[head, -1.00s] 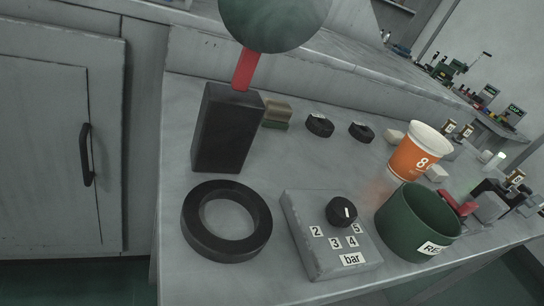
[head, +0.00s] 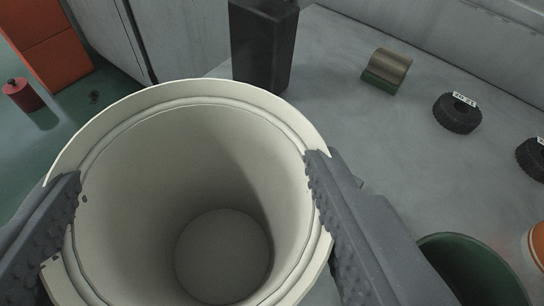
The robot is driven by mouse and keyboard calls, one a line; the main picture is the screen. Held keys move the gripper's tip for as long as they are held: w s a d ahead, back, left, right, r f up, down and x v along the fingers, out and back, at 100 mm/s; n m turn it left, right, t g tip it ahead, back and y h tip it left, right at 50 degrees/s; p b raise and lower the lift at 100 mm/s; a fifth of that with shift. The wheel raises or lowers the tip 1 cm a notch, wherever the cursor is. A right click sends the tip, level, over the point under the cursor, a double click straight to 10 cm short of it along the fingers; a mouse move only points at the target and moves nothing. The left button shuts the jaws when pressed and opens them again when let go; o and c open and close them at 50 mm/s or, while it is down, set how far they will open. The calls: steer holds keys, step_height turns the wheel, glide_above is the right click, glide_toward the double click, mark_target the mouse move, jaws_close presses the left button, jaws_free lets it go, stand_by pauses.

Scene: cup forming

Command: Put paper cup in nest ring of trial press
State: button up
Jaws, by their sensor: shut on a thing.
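The paper cup (head: 150,150), cream white inside, fills the left and middle of the head view, seen from above into its open mouth. My gripper (head: 194,170) is shut on it, with one dark ribbed jaw on each side of its rim. The cup's outer wall and underside are mostly hidden, so I cannot tell what it is above or touching. The black upright block (head: 262,45) of the press stands just behind the cup. The black nest ring is not visible now; the cup and jaws cover much of the bench near the block.
A green bin (head: 468,268) is at the lower right, with part of an orange cup (head: 537,250) at the edge. A brown and green piece (head: 386,72) and a black disc (head: 457,113) lie on the grey bench (head: 350,120). The bench between them is clear. A red canister (head: 22,95) stands on the floor.

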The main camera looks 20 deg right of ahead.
mark_target(164, 121)
steer(key=shift+s+d, duration=0.3)
steer(key=shift+s, duration=0.2)
steer(key=b+x, duration=0.1)
steer(key=x, duration=0.4)
steer(key=a+b+x, duration=0.1)
steer(key=x, duration=0.5)
steer(key=a+r+b+x, duration=0.1)
steer(key=b+x, duration=0.1)
steer(key=x, duration=0.3)
steer(key=shift+w+f, duration=0.15)
steer(key=shift+w, duration=0.3)
steer(key=o, duration=1.2)
steer(key=p+v, duration=0.2)
steer(key=v, duration=1)
steer(key=shift+p, duration=0.3)
steer(key=shift+r, duration=0.25)
